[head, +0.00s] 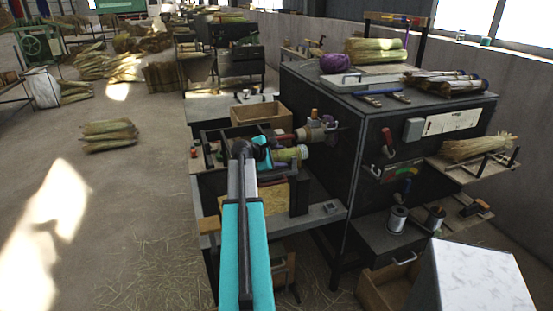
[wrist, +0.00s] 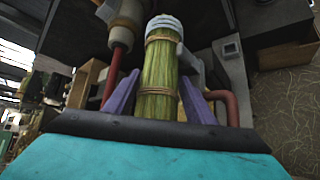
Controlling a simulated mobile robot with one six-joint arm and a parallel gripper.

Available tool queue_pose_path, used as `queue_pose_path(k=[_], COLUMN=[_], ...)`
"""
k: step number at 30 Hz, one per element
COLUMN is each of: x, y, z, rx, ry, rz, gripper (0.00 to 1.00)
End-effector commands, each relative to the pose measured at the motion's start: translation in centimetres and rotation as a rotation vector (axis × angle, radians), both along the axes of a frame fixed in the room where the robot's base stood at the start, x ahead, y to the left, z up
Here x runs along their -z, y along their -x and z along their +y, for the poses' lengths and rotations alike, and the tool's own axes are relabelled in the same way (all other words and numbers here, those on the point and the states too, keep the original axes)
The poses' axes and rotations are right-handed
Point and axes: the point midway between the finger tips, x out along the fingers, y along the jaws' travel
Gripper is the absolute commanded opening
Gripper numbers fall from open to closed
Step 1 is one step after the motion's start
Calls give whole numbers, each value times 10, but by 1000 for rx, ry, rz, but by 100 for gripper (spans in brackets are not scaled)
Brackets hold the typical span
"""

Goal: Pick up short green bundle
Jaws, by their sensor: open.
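A short green bundle (wrist: 160,75) of stalks stands in the middle of the wrist view, tied with tan bands and with a pale band near its far end. My gripper (wrist: 161,82) is open, with one purple-grey finger on each side of the bundle. I cannot tell whether either finger touches it. The bundle's near end is hidden behind my gripper's dark edge. In the head view, my teal gripper (head: 264,152) is over the bench beside the dark machine, and a yellow-green part of the bundle (head: 290,154) shows just right of it.
The dark machine cabinet (head: 375,150) stands close on the right, with a spindle (head: 314,132) beside the bundle. A wooden box (head: 260,113) is behind my gripper. Longer bundles (head: 376,50) lie on the cabinet top. A red rod (wrist: 110,85) is left of the fingers. Open floor lies left.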

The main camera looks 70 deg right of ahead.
Motion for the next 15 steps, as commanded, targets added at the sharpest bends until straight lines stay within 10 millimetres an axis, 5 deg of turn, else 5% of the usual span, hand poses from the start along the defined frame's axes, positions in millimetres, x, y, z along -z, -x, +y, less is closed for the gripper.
queue_pose_path(k=[4,9,15], x=[0,0,0], y=[0,1,1], z=[0,0,0], rx=[0,0,2], ry=[0,0,0], rz=[0,0,0], gripper=[46,18,17])
